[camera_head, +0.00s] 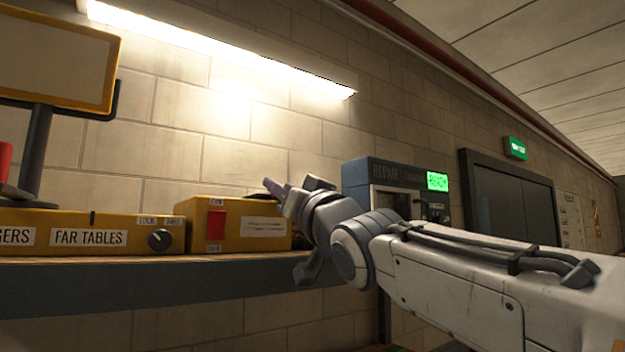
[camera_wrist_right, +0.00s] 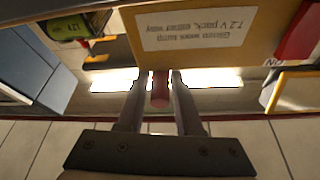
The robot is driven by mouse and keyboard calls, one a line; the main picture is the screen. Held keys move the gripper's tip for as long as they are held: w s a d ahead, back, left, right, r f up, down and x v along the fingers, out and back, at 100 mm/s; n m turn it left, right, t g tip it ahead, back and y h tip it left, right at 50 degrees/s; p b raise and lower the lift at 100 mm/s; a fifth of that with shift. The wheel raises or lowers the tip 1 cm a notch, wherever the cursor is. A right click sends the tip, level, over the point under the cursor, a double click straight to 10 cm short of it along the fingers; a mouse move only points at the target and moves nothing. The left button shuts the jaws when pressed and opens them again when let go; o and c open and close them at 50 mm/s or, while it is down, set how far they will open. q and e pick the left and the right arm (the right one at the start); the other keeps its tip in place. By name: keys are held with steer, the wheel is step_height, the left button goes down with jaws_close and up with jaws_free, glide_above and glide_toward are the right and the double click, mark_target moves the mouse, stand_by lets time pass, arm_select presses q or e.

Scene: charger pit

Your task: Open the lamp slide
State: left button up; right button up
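A yellow box (camera_head: 240,222) on the shelf carries a red slide (camera_head: 217,226) with small labels above and below it. In the right wrist view the box (camera_wrist_right: 225,50) appears upside down, its label (camera_wrist_right: 195,27) reading "Glow worm lamp" and "7.2 V pack, either way". The red slide (camera_wrist_right: 302,32) is off to the right there. My right gripper (camera_wrist_right: 159,92) is open at the box's edge. A short dull-red rod (camera_wrist_right: 159,88) shows between its two fingers, with narrow gaps on both sides. I cannot tell what the rod belongs to. My left gripper is out of view.
A yellow panel (camera_head: 120,248) labelled "FAR TABLES" with a black knob stands left of the box. A grey repair unit (camera_head: 372,172) with a green display is behind my right arm. The shelf (camera_head: 150,290) has a dark front edge. A screen (camera_head: 60,55) stands upper left.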

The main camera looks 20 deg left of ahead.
steer(key=shift+w, duration=0.1)
jaws_close()
stand_by(1.4)
